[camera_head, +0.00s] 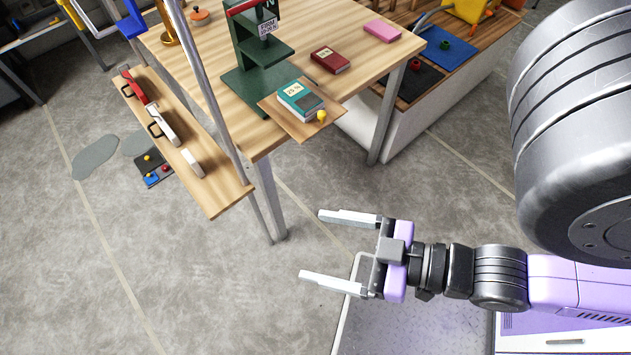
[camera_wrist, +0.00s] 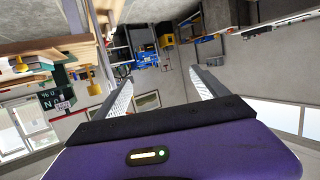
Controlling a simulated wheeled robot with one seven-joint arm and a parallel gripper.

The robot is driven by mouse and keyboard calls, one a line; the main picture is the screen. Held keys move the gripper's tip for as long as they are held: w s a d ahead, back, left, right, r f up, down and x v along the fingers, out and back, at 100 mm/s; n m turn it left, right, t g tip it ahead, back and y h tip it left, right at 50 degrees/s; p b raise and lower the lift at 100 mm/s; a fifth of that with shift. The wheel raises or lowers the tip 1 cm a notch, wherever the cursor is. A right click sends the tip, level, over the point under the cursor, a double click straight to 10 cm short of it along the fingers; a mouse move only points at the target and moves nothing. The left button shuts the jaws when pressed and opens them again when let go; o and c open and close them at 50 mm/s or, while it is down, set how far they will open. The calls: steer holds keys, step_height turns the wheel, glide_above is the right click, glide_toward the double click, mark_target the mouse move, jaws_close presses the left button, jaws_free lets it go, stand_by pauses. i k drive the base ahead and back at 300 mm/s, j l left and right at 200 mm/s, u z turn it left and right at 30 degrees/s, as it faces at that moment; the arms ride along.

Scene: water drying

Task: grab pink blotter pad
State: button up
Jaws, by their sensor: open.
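The pink blotter pad (camera_head: 382,31) lies flat near the back right edge of the wooden table (camera_head: 335,95) in the head view. My gripper (camera_head: 322,246) is open and empty, out over the floor in front of the table and well apart from the pad. The wrist view shows my two fingers (camera_wrist: 160,88) spread with nothing between them. I cannot make out the pad in the wrist view.
A dark red book (camera_head: 330,60) lies left of the pad. A green press (camera_head: 258,60) and a teal book (camera_head: 300,97) on a small board stand nearer. A narrow shelf (camera_head: 215,200) juts out at left.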

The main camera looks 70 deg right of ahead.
mark_target(384, 32)
steer(key=l+z, duration=0.15)
steer(key=z, duration=0.35)
steer(key=j+z, duration=0.15)
steer(key=z, duration=1.35)
